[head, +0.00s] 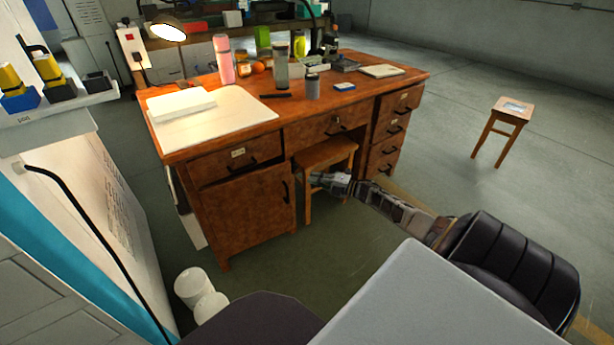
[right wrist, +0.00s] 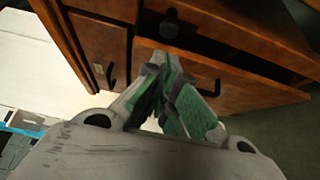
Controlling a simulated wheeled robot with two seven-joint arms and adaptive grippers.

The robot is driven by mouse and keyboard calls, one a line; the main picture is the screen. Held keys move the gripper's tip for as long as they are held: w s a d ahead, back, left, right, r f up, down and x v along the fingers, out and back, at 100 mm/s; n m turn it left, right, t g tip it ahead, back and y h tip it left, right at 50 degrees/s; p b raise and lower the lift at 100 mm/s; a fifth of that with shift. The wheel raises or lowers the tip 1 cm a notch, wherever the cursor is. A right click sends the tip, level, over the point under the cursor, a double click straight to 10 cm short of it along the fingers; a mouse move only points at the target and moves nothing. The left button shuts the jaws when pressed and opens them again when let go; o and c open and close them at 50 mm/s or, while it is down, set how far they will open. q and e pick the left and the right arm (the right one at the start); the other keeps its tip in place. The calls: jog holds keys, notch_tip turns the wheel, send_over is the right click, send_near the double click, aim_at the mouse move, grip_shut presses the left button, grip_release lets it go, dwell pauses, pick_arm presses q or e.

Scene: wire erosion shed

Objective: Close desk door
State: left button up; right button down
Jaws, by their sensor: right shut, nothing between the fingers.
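The wooden desk (head: 345,112) stands in the middle of the head view. Its brown door (head: 243,212) is at the lower left, under a drawer, with a dark upright handle (head: 285,192) near its right edge. The door looks about flush with the desk front; a small gap cannot be ruled out. My right gripper (head: 318,181) is shut and empty, to the right of the door by the stool under the desk. In the right wrist view its green-padded fingers (right wrist: 178,108) are together, near brown wooden fronts with dark handles (right wrist: 112,76). My left gripper is not in view.
A wooden stool (head: 327,154) stands in the knee space, close to my right gripper. A black chair (head: 520,265) is at the lower right. White buckets (head: 192,284) stand on the floor left of the desk. Another stool (head: 512,108) stands apart at right, with open floor around it.

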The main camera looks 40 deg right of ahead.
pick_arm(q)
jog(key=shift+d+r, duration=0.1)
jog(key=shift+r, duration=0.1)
pick_arm(e)
jog(key=d, duration=0.1)
jog(key=s+d, duration=0.1)
jog(key=d, duration=0.1)
jog(key=shift+s+d, duration=0.1)
jog(key=shift+s, duration=0.25)
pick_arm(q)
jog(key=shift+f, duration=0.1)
